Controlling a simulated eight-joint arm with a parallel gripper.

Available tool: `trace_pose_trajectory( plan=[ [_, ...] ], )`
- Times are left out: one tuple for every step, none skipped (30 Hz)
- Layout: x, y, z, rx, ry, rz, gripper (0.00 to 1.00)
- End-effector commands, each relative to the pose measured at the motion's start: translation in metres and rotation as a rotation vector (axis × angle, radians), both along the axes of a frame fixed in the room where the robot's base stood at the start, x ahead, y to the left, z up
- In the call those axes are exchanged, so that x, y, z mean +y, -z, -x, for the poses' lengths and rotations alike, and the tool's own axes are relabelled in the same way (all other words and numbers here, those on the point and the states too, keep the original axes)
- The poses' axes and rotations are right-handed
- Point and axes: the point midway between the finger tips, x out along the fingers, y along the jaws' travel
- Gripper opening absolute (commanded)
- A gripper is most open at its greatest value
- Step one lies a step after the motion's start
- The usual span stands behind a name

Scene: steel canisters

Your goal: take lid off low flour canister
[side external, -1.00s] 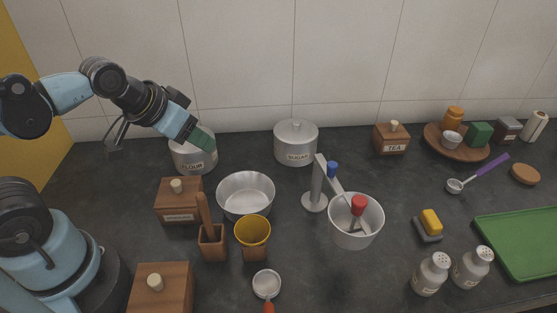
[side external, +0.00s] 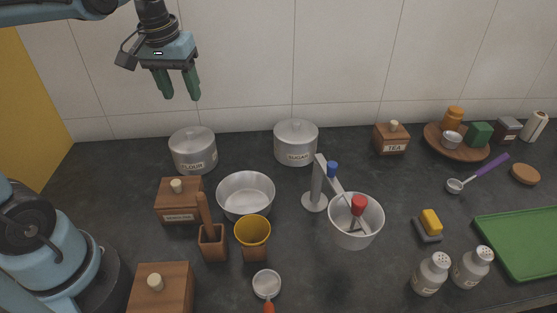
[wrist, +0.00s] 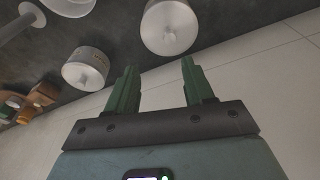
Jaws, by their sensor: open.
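The low flour canister (side external: 195,156) is a steel cylinder labelled FLOUR, standing upright on the dark counter near the back wall. Its lid (side external: 192,136) sits on top; in the wrist view the lid (wrist: 168,28) shows as a pale disc with a small knob. My gripper (side external: 181,98) hangs above the canister in the side view, green fingers pointing down, open and empty. In the wrist view the open fingers (wrist: 158,66) lie below the lid in the picture, apart from it.
The steel sugar canister (side external: 296,145) stands to the right. A wooden box (side external: 180,203) and a steel bowl (side external: 246,198) stand in front of the flour canister. The tiled wall (side external: 300,60) rises close behind. Bare counter lies between the two canisters.

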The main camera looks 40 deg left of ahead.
Motion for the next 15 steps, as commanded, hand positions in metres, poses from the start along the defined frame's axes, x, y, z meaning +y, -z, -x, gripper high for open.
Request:
trace_pose_trajectory(
  plan=[
    [0.007,-0.002,-0.003,0.024,-0.031,0.006,0.52],
    [0.01,-0.003,-0.004,0.035,-0.047,0.01,0.52],
    [0.012,-0.004,-0.004,0.048,-0.061,0.013,0.52],
    [0.014,-0.004,-0.005,0.054,-0.069,0.015,0.52],
    [0.015,-0.004,-0.005,0.06,-0.075,0.017,0.52],
    [0.016,-0.003,-0.005,0.065,-0.081,0.018,0.52],
    [0.016,-0.002,-0.005,0.067,-0.083,0.018,0.52],
    [0.017,0.001,-0.006,0.068,-0.084,0.019,0.52],
    [0.017,0.005,-0.006,0.068,-0.084,0.019,0.52],
    [0.017,0.009,-0.007,0.067,-0.084,0.018,0.52],
    [0.017,0.013,-0.007,0.067,-0.083,0.018,0.52],
    [0.018,0.019,-0.007,0.067,-0.083,0.018,0.52],
    [0.018,0.024,-0.008,0.067,-0.083,0.018,0.52],
    [0.018,0.028,-0.009,0.066,-0.082,0.018,0.52],
    [0.019,0.034,-0.009,0.066,-0.082,0.018,0.52]
  ],
)
